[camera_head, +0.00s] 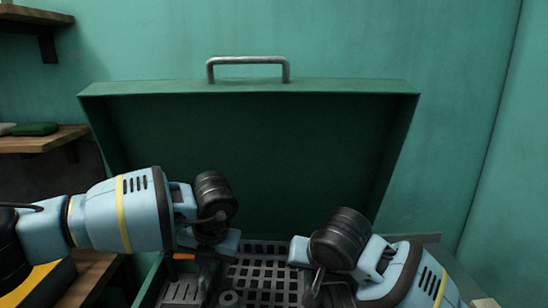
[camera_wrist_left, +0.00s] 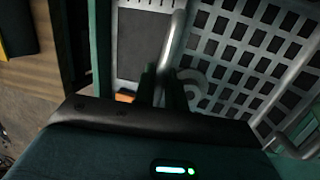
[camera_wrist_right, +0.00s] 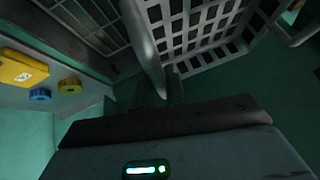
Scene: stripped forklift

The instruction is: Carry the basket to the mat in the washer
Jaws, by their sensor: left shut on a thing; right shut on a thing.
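The basket (camera_head: 262,272) is a grey metal grid inside the open green washer (camera_head: 250,90). My left gripper (camera_head: 212,272) is shut on a basket rail on its left side. In the left wrist view the rail runs up from between the fingers (camera_wrist_left: 170,88), with the basket grid (camera_wrist_left: 240,50) to its right. My right gripper (camera_head: 318,285) is shut on the basket's right side. In the right wrist view its fingers (camera_wrist_right: 160,92) meet a grey bar beside the grid (camera_wrist_right: 195,30). I cannot make out the mat for sure; the basket's underside is hidden.
The washer's lid stands raised behind, with a metal handle (camera_head: 248,62) on top. Wooden shelves (camera_head: 40,139) are at the left. The right wrist view shows a yellow box (camera_wrist_right: 22,68) and small blue (camera_wrist_right: 40,95) and yellow (camera_wrist_right: 70,87) round things on a pale surface.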

